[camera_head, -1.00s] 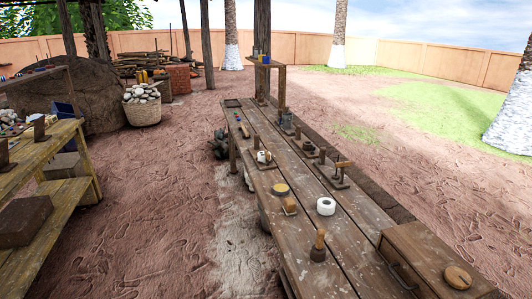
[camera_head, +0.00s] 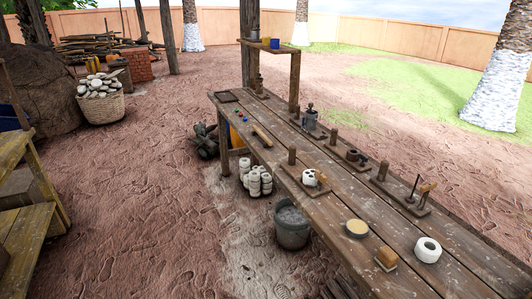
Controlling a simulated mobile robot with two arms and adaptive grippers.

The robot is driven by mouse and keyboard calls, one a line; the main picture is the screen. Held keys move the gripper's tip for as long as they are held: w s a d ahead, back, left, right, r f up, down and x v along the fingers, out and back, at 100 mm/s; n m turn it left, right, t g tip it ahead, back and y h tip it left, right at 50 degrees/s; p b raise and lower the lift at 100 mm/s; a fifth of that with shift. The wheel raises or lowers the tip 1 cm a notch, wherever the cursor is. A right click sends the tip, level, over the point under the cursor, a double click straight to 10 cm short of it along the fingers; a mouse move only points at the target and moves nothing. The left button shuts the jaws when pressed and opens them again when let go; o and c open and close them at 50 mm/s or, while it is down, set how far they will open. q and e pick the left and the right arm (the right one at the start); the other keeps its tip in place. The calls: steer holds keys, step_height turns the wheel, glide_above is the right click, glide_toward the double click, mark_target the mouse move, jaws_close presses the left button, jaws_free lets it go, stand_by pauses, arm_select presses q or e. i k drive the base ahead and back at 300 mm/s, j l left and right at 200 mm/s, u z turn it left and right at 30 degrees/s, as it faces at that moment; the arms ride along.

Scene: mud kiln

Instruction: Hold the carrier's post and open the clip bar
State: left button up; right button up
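Several small wooden stands with short upright posts sit on the long plank workbench (camera_head: 290,140). One is a board with a post (camera_head: 292,155) and a white piece with dark holes (camera_head: 310,178) beside it. Farther right on the bench are another post (camera_head: 383,171) and a stand with a thin upright rod and a wooden handle (camera_head: 428,187). I cannot tell from here which of these is the carrier, and the clip bar is too small to make out. Neither of my grippers is in view.
A white ring-shaped roll (camera_head: 427,250), a wooden block (camera_head: 387,257) and a round yellowish tin (camera_head: 356,228) lie on the near bench. A bucket (camera_head: 292,228) and white jars (camera_head: 256,181) stand on the ground beside it. Bare ground lies between this bench and the left table (camera_head: 25,225).

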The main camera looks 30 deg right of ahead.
mark_target(321, 178)
steer(key=i+z, duration=0.3)
steer(key=i, duration=0.2)
steer(key=i+j+z, duration=0.3)
steer(key=i, duration=0.15)
steer(key=i+j+z, duration=0.3)
steer(key=i, duration=0.15)
steer(key=l, duration=0.1)
